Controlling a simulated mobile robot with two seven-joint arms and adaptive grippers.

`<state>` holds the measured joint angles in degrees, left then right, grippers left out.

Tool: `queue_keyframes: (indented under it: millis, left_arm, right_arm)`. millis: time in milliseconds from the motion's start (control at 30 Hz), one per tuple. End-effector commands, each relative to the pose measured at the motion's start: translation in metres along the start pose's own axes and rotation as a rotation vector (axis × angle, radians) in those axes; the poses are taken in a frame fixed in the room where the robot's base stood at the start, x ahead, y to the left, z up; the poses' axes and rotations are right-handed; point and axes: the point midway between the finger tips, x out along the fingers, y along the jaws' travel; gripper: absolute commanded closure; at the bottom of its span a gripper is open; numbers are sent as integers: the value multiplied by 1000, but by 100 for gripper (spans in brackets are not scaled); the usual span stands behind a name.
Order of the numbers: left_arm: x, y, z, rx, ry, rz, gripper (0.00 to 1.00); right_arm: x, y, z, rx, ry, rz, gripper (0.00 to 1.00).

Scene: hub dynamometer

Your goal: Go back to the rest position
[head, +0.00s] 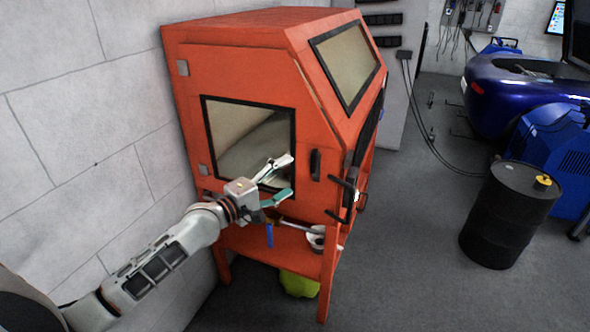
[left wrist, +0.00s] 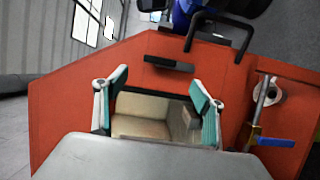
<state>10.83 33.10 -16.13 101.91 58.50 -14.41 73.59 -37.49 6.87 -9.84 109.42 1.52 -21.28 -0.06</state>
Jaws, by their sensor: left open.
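My left gripper (head: 277,179) is open and empty in the head view. It is in front of the side window of an orange cabinet (head: 250,80), near the window's lower right corner. The left wrist view shows its two fingers (left wrist: 158,100) spread apart, with the cabinet (left wrist: 70,110) and its window between and beyond them. I cannot tell how far the fingertips are from the cabinet. My left arm reaches in from the lower left. My right gripper is in neither view.
A black handle (head: 315,165) sits right of the window. A blue-levered valve (head: 269,235) is below the gripper. A black barrel (head: 510,215) and a blue car (head: 530,90) stand at right. A block wall (head: 80,110) is at left. Grey floor is clear between cabinet and barrel.

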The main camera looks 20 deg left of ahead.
Motion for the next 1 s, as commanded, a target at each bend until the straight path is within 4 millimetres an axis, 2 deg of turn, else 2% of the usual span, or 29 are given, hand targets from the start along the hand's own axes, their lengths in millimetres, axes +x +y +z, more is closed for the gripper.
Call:
queue_keyframes:
  millis: [133, 200, 267, 367, 500, 567, 700, 833, 900, 1000]
  left_arm:
    - [0, -1, 0, 2, 0, -1, 31]
    - [-2, -10, 4, 22, 1, -12, 31]
    - [-7, -24, 11, 64, 2, -31, 31]
    - [-23, -67, 31, 199, 3, -87, 31]
    - [-64, -144, 69, 491, -12, -206, 31]
    - [-86, -176, 86, 622, -29, -261, 31]
    - [-144, -242, 125, 938, -97, -396, 31]
    - [-202, -290, 157, 1211, -196, -515, 31]
    - [-229, -308, 170, 1335, -253, -567, 31]
    - [-258, -324, 184, 1463, -322, -617, 31]
  right_arm:
    - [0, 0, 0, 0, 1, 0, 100]
    - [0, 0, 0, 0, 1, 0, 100]
    - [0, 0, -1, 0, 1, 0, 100]
    - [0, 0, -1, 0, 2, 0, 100]
    - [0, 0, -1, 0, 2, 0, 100]
    - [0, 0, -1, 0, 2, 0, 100]
    - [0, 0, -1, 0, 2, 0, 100]
    - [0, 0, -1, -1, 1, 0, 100]
    - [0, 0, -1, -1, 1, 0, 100]
    - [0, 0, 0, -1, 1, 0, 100]
